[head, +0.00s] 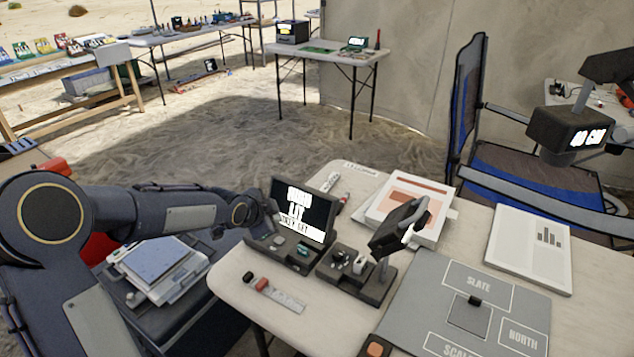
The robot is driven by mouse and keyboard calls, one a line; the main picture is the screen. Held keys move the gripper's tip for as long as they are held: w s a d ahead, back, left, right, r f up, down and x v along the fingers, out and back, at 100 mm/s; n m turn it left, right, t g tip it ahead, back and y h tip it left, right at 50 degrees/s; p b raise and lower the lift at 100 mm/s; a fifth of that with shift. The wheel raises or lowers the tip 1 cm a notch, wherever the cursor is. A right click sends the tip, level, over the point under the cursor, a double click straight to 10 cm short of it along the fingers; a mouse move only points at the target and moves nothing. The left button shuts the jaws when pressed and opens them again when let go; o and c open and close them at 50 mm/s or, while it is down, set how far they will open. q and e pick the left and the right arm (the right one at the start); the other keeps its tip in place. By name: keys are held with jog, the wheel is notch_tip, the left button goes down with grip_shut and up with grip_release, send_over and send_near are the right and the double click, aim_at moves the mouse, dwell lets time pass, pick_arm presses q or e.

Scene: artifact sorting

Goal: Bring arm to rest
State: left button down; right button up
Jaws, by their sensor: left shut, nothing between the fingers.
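My left arm comes in from the left edge and reaches toward the work table (235,285). My left gripper (270,207) is at its far end, small and dark, beside the left edge of a dark display with white text (303,207). The fingers look shut with nothing held. I cannot tell whether they touch the display. My right gripper is not in view.
A grey sorting mat (420,290) with labelled fields, a small stand with a tilted head (398,228) and a white board (530,248) occupy the table. A blue chair (520,170) stands behind. A scale-like device (158,268) sits below my arm.

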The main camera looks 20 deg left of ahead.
pick_arm(q)
jog(key=s+r+n+g+p, duration=0.1)
jog(key=s+r+n+p, duration=0.1)
jog(key=s+r+n, duration=0.5)
jog(key=s+r+g+p, duration=0.15)
jog(key=s+r, duration=0.25)
jog(key=s, duration=0.8)
jog(key=s+d+n+h+p, duration=0.1)
jog(key=s+d+n, duration=0.2)
jog(key=s, duration=0.4)
jog(key=s+d+n+p, duration=0.2)
jog(key=s+d+n, duration=0.1)
jog(key=s, duration=0.5)
jog(key=shift+s+d+r+g+h, duration=0.15)
jog(key=shift+s+r+g+h, duration=0.05)
jog(key=shift+r+g+h, duration=0.25)
